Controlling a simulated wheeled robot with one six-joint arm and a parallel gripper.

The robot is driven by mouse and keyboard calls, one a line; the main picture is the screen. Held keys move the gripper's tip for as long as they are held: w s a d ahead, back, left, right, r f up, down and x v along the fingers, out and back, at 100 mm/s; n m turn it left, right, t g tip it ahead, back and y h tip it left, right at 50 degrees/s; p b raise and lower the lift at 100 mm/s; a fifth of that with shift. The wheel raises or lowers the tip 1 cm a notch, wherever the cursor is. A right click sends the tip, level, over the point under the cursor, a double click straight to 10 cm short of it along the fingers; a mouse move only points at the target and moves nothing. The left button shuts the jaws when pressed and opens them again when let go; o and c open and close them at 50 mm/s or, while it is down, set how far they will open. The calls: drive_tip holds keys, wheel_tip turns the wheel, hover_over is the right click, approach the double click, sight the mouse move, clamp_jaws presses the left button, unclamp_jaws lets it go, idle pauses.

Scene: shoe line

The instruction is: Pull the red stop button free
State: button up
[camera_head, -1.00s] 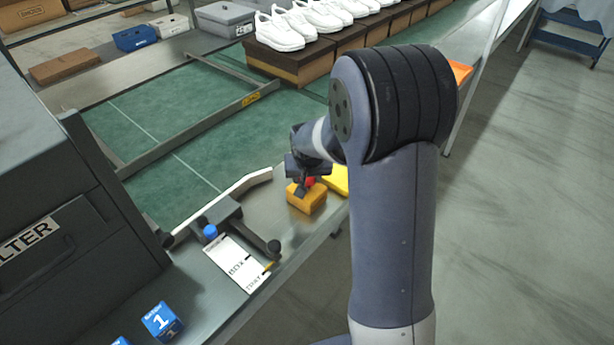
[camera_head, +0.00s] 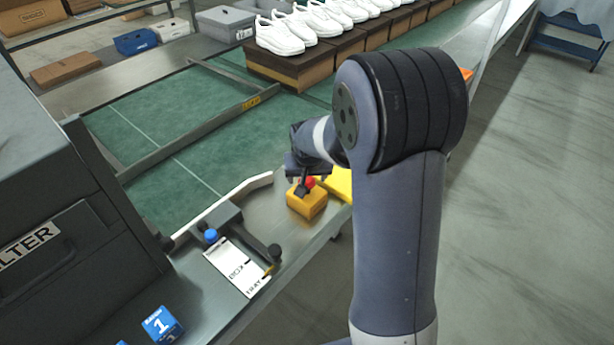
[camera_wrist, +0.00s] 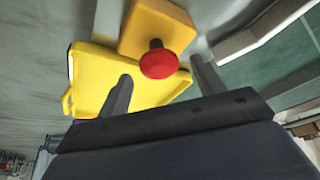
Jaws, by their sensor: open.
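The red stop button (camera_wrist: 159,63) is a round red mushroom head on a dark stem, standing out of an orange-yellow box (camera_wrist: 178,24). In the head view the button (camera_head: 310,182) sits on top of the box (camera_head: 306,205) on the metal bench edge. My gripper (camera_wrist: 160,72) is open, with one dark finger on each side of the button in the wrist view. The fingertips look apart from the red head. In the head view my gripper (camera_head: 303,180) is over the box and partly hides the button.
A yellow object (camera_head: 339,184) lies next to the box. A white label card (camera_head: 237,266) and a blue knob (camera_head: 211,236) are to the left. A green conveyor (camera_head: 170,140) lies beyond, with white shoes (camera_head: 283,35) on boxes at its far side.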

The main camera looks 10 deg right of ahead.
drive_tip(key=v, duration=1)
drive_tip(key=shift+r, duration=0.15)
drive_tip(key=shift+s+a, duration=0.1)
drive_tip(key=shift+s, duration=0.05)
drive_tip(key=x, duration=1.2)
drive_tip(key=shift+s+f, duration=0.15)
drive_tip(key=shift+f, duration=0.05)
drive_tip(key=shift+s+r, duration=0.2)
drive_tip(key=shift+r, duration=0.25)
